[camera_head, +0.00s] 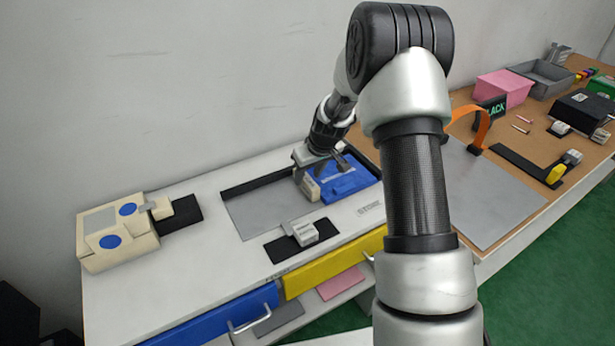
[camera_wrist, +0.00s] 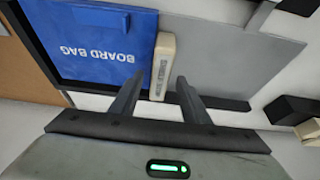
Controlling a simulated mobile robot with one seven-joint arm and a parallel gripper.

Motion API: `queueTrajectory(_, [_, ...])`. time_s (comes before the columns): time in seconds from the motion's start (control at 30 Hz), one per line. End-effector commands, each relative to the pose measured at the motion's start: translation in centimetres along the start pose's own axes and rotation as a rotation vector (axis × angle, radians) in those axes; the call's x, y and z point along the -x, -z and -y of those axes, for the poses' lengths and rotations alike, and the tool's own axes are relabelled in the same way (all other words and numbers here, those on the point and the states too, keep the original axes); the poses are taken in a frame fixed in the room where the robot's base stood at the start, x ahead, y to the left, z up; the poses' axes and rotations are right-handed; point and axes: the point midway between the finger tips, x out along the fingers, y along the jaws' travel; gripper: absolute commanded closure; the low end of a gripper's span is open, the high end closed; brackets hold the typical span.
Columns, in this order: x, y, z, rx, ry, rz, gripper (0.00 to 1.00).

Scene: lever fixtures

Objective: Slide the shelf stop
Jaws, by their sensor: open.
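The shelf stop is a cream block (camera_head: 309,188) with printed lettering, upright at the left edge of a blue board bag (camera_head: 345,181) in the recessed grey tray. In the wrist view the stop (camera_wrist: 163,58) stands against the bag (camera_wrist: 105,45), with bare grey surface on its other side. My gripper (camera_wrist: 160,77) is open, its two fingers pointing at the stop's near end, one toward each side. Whether the fingers touch it cannot be told. In the head view my gripper (camera_head: 322,168) is over the bag and stop, its fingertips partly hidden.
The grey tray floor (camera_head: 262,212) left of the stop is clear. A small white block on a black plate (camera_head: 303,236) lies in front of it. A cream box with blue discs (camera_head: 115,235) stands at left. A blue drawer (camera_head: 225,318) and yellow drawer (camera_head: 330,264) are below.

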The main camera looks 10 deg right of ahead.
Motion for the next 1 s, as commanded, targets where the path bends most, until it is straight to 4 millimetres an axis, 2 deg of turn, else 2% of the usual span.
queueTrajectory(0.13, [-1.19, 0.02, 0.02, 0.000, 0.000, 0.000, 0.58])
queueTrajectory(0.43, [-1.40, 0.05, 0.02, 0.001, -0.001, -0.001, 0.58])
queueTrajectory(0.47, [-1.40, 0.04, 0.02, 0.001, -0.001, -0.001, 0.59])
queueTrajectory(0.7, [-1.39, 0.03, 0.02, 0.001, 0.000, -0.001, 1.00])
queueTrajectory(1.0, [-1.41, 0.05, 0.69, 0.003, 0.001, -0.001, 1.00])
